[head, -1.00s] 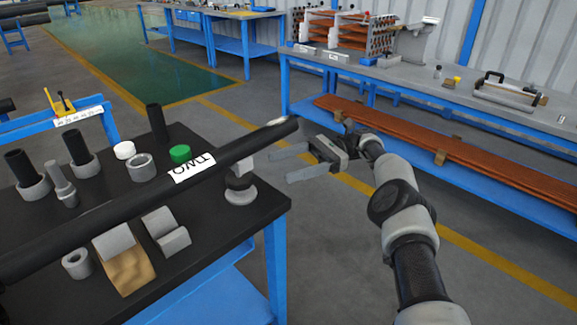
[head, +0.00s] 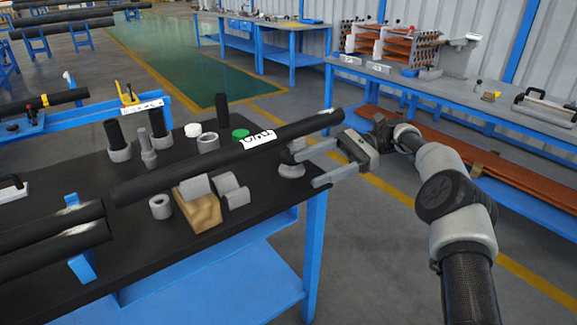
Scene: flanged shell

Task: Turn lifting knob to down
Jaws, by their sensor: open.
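I cannot pick out a lifting knob for certain. My gripper (head: 313,167) is open and empty, at the right end of the black table (head: 270,203). Its fingers point left toward a small grey fitting on a round base (head: 291,168), close to the fingertips. I cannot tell whether they touch. A yellow handled device (head: 127,95) stands on a blue bench behind the table.
Grey collars with black tubes (head: 118,140), a green cap (head: 240,134), a white cap (head: 193,130) and a wooden block with grey half shells (head: 200,210) crowd the table. A long grey workbench (head: 450,95) stands at back right. Open floor lies between.

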